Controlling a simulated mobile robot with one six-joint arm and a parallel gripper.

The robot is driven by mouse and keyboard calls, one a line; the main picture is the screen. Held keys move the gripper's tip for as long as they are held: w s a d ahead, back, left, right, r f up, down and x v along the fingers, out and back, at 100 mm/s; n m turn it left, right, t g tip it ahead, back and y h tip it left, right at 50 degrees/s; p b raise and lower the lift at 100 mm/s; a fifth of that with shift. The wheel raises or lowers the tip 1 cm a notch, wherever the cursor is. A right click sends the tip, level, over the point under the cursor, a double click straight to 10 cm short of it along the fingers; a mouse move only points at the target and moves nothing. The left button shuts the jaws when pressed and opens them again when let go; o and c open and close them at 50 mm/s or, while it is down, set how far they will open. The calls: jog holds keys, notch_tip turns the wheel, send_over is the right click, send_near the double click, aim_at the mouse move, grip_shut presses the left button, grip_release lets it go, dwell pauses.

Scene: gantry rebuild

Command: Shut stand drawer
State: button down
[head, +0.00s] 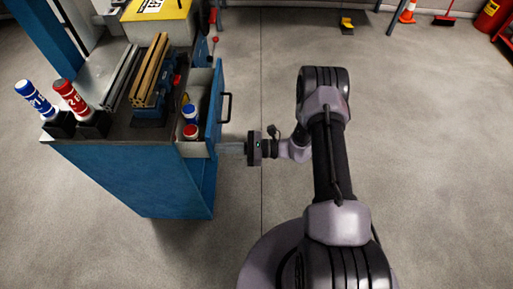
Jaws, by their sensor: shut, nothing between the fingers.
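The stand (138,180) is a blue cabinet with a dark top at the left of the head view. Its drawer (213,115) is pulled out to the right, with a blue front and a dark bar handle (229,107). A blue-capped can and a red-capped can (191,131) show inside the drawer. My gripper (222,148) is shut and empty, pointing left at the near end of the drawer front, below the handle. I cannot tell whether its fingertips touch the front.
On the stand top are a vise (155,108) holding wooden strips (151,70), and blue (36,98) and red (72,98) bottles in holders. A yellow box (157,22) stands behind. The floor right of the drawer is open; an orange cone (408,13) stands far back.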

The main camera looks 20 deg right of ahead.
aim_at(190, 146)
jog(key=b+x, duration=0.1)
jog(key=x, duration=0.9)
jog(key=shift+w+a, duration=0.1)
jog(key=shift+a, duration=0.3)
jog(key=shift+w, duration=0.1)
jog(key=shift+a+r, duration=0.1)
jog(key=shift+r, duration=0.05)
jog(key=shift+w, duration=0.1)
